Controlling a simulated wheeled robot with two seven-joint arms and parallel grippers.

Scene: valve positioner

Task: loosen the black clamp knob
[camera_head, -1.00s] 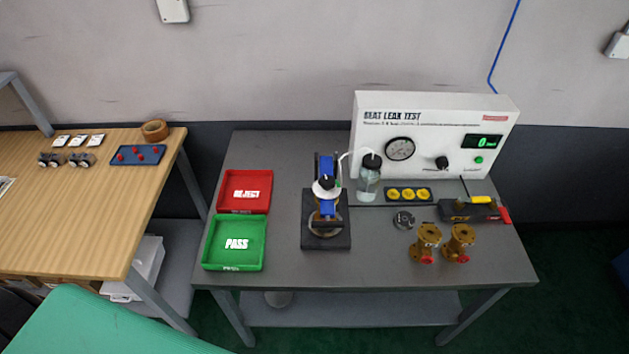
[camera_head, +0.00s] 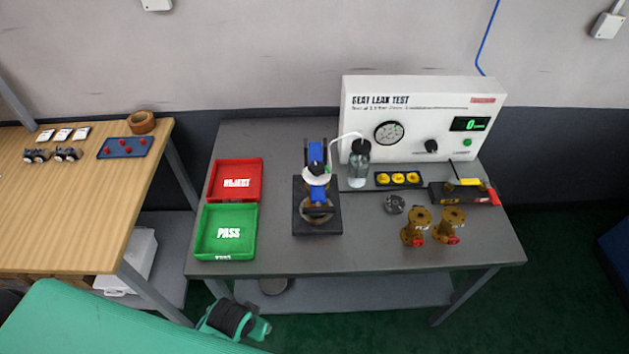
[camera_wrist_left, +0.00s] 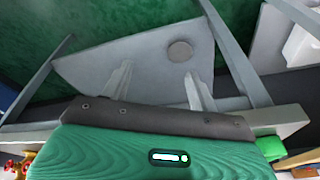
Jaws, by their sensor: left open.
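The black clamp knob (camera_head: 317,169) sits on top of the clamp fixture, just above a white collar. The fixture has blue parts (camera_head: 318,193) and a black base (camera_head: 303,222), and stands upright near the middle of the grey table. A brass-coloured ring part shows low in it, partly hidden. My left arm's teal and black wrist shows at the bottom left of the head view, below the table's front edge. My left gripper (camera_wrist_left: 158,72) shows in the left wrist view with its two grey fingers apart and empty, far from the knob. My right gripper is not in view.
The red REJECT tray (camera_head: 236,178) and green PASS tray (camera_head: 226,231) lie left of the fixture. A bottle (camera_head: 358,168) with a tube stands close behind right. The white leak tester (camera_head: 420,118) is at the back. Brass valves (camera_head: 416,227) stand at the right. The front table edge (camera_head: 360,270) is clear.

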